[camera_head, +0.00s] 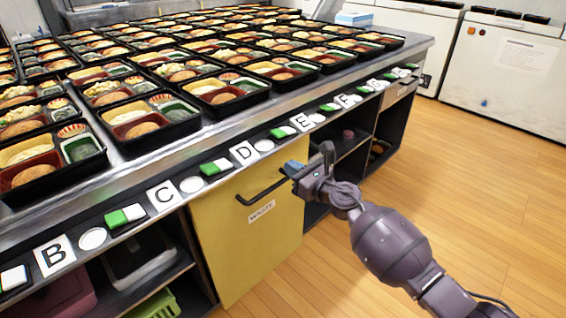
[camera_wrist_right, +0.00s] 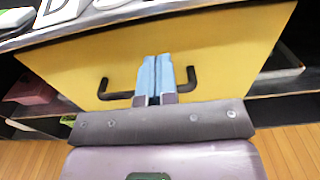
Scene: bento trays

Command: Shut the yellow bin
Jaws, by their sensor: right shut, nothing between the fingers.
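The yellow bin (camera_head: 232,240) has a flat yellow front with a black bar handle (camera_head: 262,193) and a white label. Its top edge lies close under the counter's edge; I cannot tell whether it sits fully flush. My right gripper (camera_head: 293,168) is at the front's upper right, by the right end of the handle. In the right wrist view, its blue fingertips (camera_wrist_right: 155,78) are together and empty. They overlap the handle (camera_wrist_right: 118,94) in front of the yellow panel (camera_wrist_right: 225,50). I cannot tell whether they touch it. My left gripper is not in view.
The counter (camera_head: 200,140) above carries many bento trays (camera_head: 145,127) and a row of letter cards. Open shelves flank the bin, with a green crate (camera_head: 160,305) at lower left. The wooden floor (camera_head: 480,170) to the right is clear. White cabinets (camera_head: 505,75) stand behind.

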